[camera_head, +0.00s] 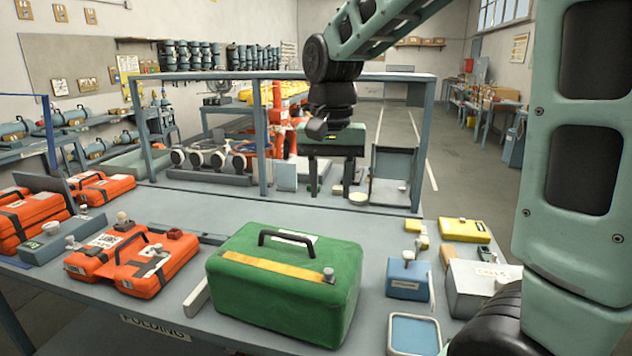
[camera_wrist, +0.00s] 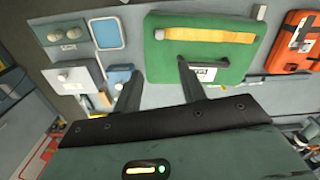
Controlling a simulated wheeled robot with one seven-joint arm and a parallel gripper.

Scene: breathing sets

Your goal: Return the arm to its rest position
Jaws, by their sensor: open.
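My gripper (camera_head: 331,178) hangs from my arm above the far part of the bench, fingers pointing down. Its two fingers are apart with nothing between them; they also show in the wrist view (camera_wrist: 158,82). A green case (camera_head: 285,290) with a black handle and a yellow strip lies on the near bench, in front of and below my gripper. In the wrist view the green case (camera_wrist: 230,52) lies beyond the fingers, and I see no contact. My upper arm crosses the top and right of the head view.
Orange cases (camera_head: 135,260) lie left of the green case. A blue-grey frame (camera_head: 265,140) with posts rises behind the near bench.

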